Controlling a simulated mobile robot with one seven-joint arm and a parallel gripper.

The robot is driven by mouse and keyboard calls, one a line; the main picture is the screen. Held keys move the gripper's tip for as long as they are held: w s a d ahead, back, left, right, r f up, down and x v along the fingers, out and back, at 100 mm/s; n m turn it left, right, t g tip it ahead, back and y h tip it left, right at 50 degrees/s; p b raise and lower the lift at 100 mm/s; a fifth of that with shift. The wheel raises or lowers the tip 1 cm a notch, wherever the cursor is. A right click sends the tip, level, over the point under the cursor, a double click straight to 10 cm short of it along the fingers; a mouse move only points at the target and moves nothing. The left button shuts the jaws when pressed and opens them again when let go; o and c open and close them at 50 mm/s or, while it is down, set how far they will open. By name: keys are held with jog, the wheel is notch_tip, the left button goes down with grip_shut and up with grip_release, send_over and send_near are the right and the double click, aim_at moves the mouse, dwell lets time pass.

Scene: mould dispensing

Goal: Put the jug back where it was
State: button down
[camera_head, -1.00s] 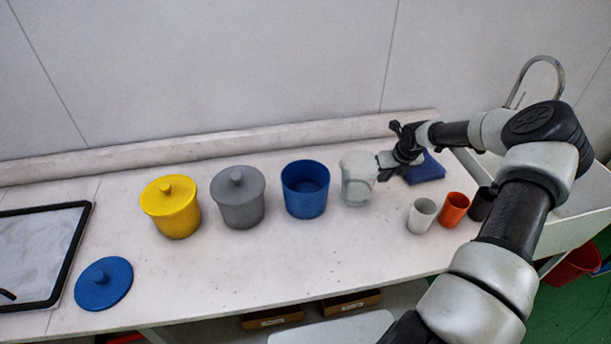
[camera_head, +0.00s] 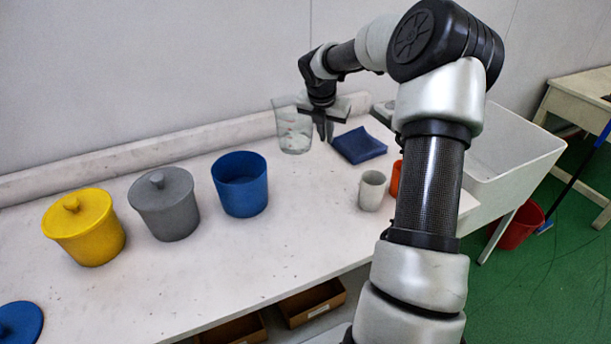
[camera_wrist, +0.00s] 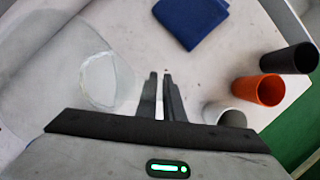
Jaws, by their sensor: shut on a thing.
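The clear jug (camera_head: 293,128) is upright near the back of the worktop, to the right of and behind the blue open pot (camera_head: 240,190). My gripper (camera_head: 324,133) points down at the jug's right side and is shut on it, seemingly at the handle. In the wrist view the jug (camera_wrist: 101,80) shows to the left of my nearly closed fingertips (camera_wrist: 160,76). The handle is hard to make out there. I cannot tell for sure whether the jug's base touches the worktop; it looks raised.
A blue folded cloth (camera_head: 359,145) lies to the right of the jug. A white cup (camera_head: 372,191) and an orange cup (camera_wrist: 259,89) stand nearer the front, with a black cup (camera_wrist: 290,58) beside them. Grey (camera_head: 165,209) and yellow (camera_head: 86,232) lidded pots stand left.

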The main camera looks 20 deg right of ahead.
notch_tip(320, 180, down, 9)
jog(key=shift+f+b, duration=0.15)
jog(key=shift+b, duration=0.6)
jog(key=shift+f, duration=0.1)
jog(key=c, duration=2.3)
grip_release()
jog(key=shift+f, duration=0.1)
jog(key=o, duration=0.4)
jog(key=shift+r, duration=0.45)
jog(key=p+v, duration=0.2)
jog(key=v, duration=0.9)
jog(key=shift+s+a+r, duration=0.15)
jog(key=shift+a, duration=0.05)
